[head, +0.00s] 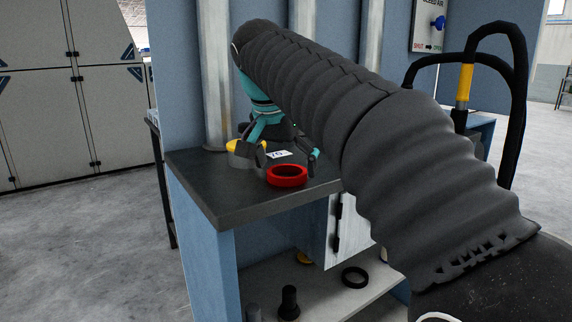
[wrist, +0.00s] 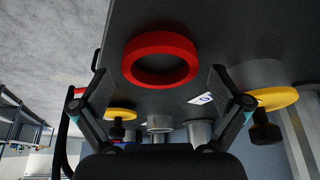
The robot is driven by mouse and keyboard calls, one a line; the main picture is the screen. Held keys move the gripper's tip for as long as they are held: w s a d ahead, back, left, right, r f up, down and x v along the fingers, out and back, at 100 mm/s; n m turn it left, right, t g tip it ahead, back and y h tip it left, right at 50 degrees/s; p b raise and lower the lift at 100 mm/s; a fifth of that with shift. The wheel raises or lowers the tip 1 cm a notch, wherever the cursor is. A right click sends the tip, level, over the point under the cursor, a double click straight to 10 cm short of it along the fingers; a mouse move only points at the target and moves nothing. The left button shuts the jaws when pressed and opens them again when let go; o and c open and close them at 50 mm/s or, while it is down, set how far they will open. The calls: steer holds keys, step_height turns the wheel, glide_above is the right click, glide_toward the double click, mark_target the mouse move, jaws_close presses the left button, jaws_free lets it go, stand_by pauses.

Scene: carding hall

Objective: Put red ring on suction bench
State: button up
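The red ring (head: 287,182) lies flat on the dark top of a blue-sided bench (head: 235,207), near its front edge. In the wrist view the red ring (wrist: 135,68) lies ahead of my gripper (wrist: 158,88), roughly centred between the two spread fingers. My gripper (head: 283,152) is open and empty, just behind the ring in the head view, and no finger visibly grips it. My arm's dark sleeve hides the right part of the bench top. I cannot tell from any marking which bench is the suction bench.
A grey cylinder with a yellow top (head: 246,147) stands left of the ring, and a white label (head: 279,154) lies behind it. A metal post (head: 216,80) rises at the back. The lower shelf (head: 325,296) holds a black ring (head: 355,277). Open floor lies left.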

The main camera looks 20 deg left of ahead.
steer(key=p+v, duration=0.4)
steer(key=v, duration=0.8)
steer(key=shift+r, duration=0.2)
steer(key=shift+w, duration=0.1)
steer(key=s+d+f+n, duration=0.15)
steer(key=d+f, duration=0.35)
steer(key=d, duration=0.5)
steer(key=s+d+f, duration=0.2)
steer(key=d+f, duration=0.3)
steer(key=d, duration=0.6)
steer(key=s+d+f, duration=0.5)
steer(key=s+f, duration=0.1)
steer(key=f, duration=0.4)
steer(key=s+d+f+t, duration=0.1)
steer(key=s+d+f, duration=0.5)
steer(key=f, duration=0.4)
steer(key=shift+s+d+f+y, duration=0.15)
steer(key=shift+s+y, duration=0.25)
steer(key=shift+s, duration=0.35)
